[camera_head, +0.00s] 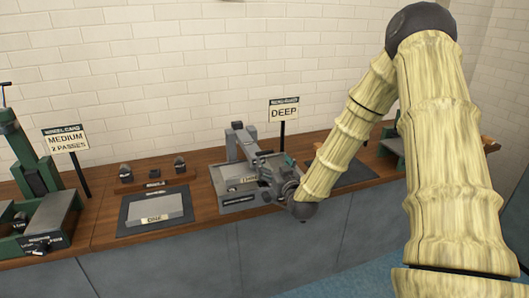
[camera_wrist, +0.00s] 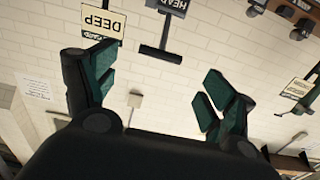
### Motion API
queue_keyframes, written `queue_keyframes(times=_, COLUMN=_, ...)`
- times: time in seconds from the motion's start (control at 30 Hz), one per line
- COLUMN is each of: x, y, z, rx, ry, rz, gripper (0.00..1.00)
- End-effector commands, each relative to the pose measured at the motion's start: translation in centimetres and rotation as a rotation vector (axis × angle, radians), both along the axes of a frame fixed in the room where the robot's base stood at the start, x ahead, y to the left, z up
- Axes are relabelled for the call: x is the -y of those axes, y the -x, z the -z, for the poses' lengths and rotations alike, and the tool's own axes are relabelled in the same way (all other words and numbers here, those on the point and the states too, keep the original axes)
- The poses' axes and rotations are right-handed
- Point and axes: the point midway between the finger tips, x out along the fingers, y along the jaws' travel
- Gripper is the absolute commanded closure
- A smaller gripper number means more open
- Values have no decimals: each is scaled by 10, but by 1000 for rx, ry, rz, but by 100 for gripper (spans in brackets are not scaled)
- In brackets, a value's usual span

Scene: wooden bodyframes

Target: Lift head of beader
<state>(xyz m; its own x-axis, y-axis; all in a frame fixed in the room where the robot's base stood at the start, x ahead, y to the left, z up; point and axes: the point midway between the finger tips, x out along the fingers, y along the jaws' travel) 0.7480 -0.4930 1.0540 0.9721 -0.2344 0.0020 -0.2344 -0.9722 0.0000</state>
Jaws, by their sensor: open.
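A grey machine that looks like the beader (camera_head: 238,136) stands on the bench in front of the DEEP sign, with an upright arm and a grey base. My gripper (camera_head: 275,170) is in front of its right side in the head view and hides part of it. In the wrist view my gripper (camera_wrist: 160,66) is open, with dark green finger pads wide apart and nothing between them. An upside-down HEAD label (camera_wrist: 166,5) and a dark bar below it show beyond the fingers. I cannot tell whether the gripper touches the machine.
The DEEP sign (camera_head: 284,112) stands behind the machine. A grey plate on a dark mat (camera_head: 155,208) lies to its left, with small dark blocks behind. A green machine (camera_head: 40,200) and the MEDIUM sign (camera_head: 65,139) are at far left. The brick wall is close behind.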

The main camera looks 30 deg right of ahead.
Motion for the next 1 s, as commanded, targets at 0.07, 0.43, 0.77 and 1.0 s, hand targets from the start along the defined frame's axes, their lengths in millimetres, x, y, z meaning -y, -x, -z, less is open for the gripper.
queue_keyframes(times=0.07, x=3, y=-12, z=-2, rx=0, ry=0, rz=1, gripper=16)
queue_keyframes(times=0.43, x=16, y=-68, z=-1, rx=-1, ry=0, rz=-1, gripper=16)
queue_keyframes(times=0.77, x=20, y=-89, z=0, rx=-1, ry=-1, rz=-1, gripper=16)
queue_keyframes(times=1.0, x=21, y=-89, z=0, rx=-2, ry=-1, rz=-1, gripper=16)
